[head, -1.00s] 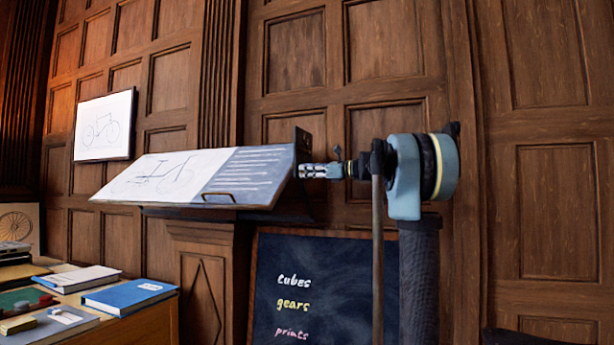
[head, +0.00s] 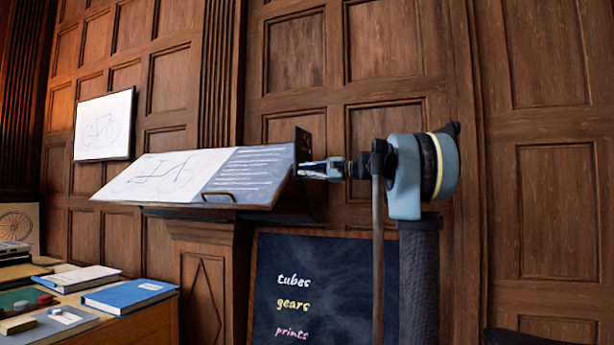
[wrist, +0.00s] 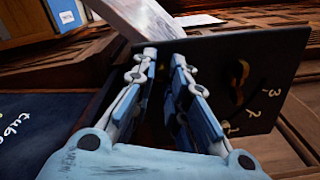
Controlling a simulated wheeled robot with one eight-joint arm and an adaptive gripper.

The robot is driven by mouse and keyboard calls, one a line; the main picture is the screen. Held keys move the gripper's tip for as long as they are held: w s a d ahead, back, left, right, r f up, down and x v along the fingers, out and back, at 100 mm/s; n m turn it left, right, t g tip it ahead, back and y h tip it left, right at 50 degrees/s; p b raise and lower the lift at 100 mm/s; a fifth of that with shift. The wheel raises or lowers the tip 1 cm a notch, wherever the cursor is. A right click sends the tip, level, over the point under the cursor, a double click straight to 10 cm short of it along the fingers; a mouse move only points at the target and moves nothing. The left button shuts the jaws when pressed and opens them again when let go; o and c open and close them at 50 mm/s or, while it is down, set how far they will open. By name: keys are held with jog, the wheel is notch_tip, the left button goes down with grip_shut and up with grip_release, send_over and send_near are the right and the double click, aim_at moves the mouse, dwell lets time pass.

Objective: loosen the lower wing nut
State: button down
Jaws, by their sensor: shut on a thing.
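The tilted drafting board (head: 160,180) carries a bicycle drawing and stands left of my arm in the head view. A dark side plate (head: 302,146) is fixed at its right end. My gripper (head: 302,170) reaches the lower part of this plate. In the wrist view my gripper (wrist: 164,62) has its blue fingers close together at the plate's edge region. The lower wing nut is hidden between the fingers, which are shut on it.
A chalkboard (head: 340,290) with words stands below the board. A desk (head: 140,325) with books, including a blue book (head: 130,296), is at lower left. A framed bicycle drawing (head: 103,125) hangs on the panelled wall. The space right of my arm looks clear.

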jog(key=n, duration=1.3)
jog(key=shift+f, duration=0.25)
dwell(0.4)
jog(key=c, duration=0.8)
grip_release()
jog(key=shift+c, duration=0.2)
jog(key=shift+a, duration=0.1)
